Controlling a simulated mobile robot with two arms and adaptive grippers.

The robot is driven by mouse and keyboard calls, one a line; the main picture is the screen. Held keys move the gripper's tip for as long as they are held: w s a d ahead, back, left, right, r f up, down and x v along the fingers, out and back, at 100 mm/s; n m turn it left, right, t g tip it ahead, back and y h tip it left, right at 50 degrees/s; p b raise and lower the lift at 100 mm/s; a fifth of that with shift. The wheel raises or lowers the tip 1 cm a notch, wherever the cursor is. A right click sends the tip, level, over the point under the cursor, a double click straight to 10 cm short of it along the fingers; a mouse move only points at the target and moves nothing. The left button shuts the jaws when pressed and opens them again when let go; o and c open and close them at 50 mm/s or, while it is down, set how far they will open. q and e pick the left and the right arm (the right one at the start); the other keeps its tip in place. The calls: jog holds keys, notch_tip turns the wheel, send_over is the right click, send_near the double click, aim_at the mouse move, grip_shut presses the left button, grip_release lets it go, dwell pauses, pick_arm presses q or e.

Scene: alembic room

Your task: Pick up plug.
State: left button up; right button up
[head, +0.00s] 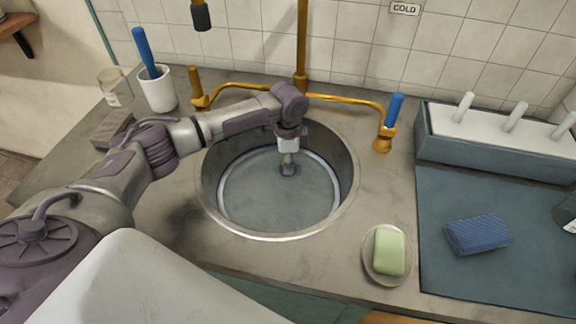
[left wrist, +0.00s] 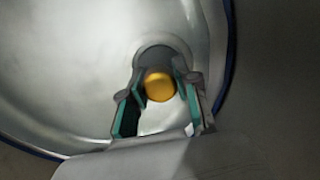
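A round gold knob (left wrist: 159,86), which seems to be the plug's top, shows in the left wrist view with a grey rounded part (left wrist: 163,58) behind it. My left gripper (left wrist: 160,92) is open, with one teal-padded finger on either side of the knob. I cannot tell whether the pads touch it. In the head view my left gripper (head: 288,168) points down inside the round metal sink (head: 245,205), near the middle of its floor. The gripper hides the plug there. My right gripper is not in view.
Brass taps and a pipe (head: 345,101) run behind the sink. A white cup (head: 157,92) with a blue handle stands back left, by a glass jar (head: 115,88). Green soap (head: 389,251) on a dish and a blue sponge (head: 478,235) lie right of the sink.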

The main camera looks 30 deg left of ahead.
pick_arm(q)
grip_shut()
jog(key=shift+r, duration=0.15)
jog(key=shift+r, duration=0.3)
jog(key=r, duration=0.3)
jog(key=shift+d+r, duration=0.35)
jog(key=shift+d, duration=0.05)
jog(key=s+d+r, duration=0.3)
jog(key=d+r, duration=0.3)
jog(key=d, duration=0.4)
notch_tip(320, 180, up, 8)
jog(key=p, duration=0.8)
jog(key=shift+d, duration=0.25)
